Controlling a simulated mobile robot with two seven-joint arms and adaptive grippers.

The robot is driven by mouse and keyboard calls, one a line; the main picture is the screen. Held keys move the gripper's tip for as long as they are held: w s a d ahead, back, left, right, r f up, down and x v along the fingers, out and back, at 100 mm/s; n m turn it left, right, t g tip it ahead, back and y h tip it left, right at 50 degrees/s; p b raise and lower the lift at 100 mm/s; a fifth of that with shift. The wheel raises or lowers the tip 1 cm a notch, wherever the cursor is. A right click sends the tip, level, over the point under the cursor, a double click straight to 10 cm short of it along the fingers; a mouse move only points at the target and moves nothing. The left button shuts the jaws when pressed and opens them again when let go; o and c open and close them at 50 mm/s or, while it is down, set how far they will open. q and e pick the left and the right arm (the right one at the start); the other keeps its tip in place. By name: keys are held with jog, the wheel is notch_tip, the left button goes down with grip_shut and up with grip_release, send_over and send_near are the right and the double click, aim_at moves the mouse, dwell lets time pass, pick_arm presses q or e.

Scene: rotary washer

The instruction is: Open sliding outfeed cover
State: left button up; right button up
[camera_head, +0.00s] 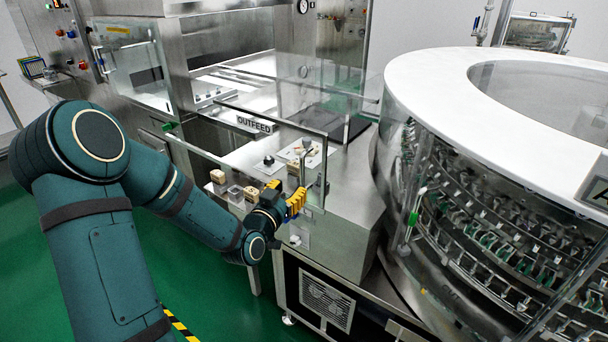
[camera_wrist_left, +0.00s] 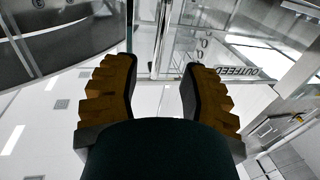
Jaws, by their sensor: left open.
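The outfeed cover (camera_head: 285,143) is a clear, dark-framed panel with an OUTFEED label (camera_head: 254,124) on its upper part. It stands in front of the steel outfeed station. A slim upright metal bar, which looks like its handle (camera_head: 307,165), is near its right end. My left gripper (camera_head: 287,196) is at the lower right of the cover, close to this bar. In the left wrist view, its two yellow fingers (camera_wrist_left: 160,82) are apart with nothing gripped. An upright bar (camera_wrist_left: 161,40) shows ahead, in line with the gap. Contact cannot be told. My right gripper is not in view.
A large round washer (camera_head: 450,190) with a white top rim stands close on the right. Small blocks (camera_head: 235,193) sit on the station's lower left edge. A steel cabinet (camera_head: 175,60) stands behind.

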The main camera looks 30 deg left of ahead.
aim_at(301, 175)
pick_arm(q)
jog(key=w, duration=0.5)
jog(key=w+a, duration=0.1)
jog(key=w, duration=0.2)
grip_shut()
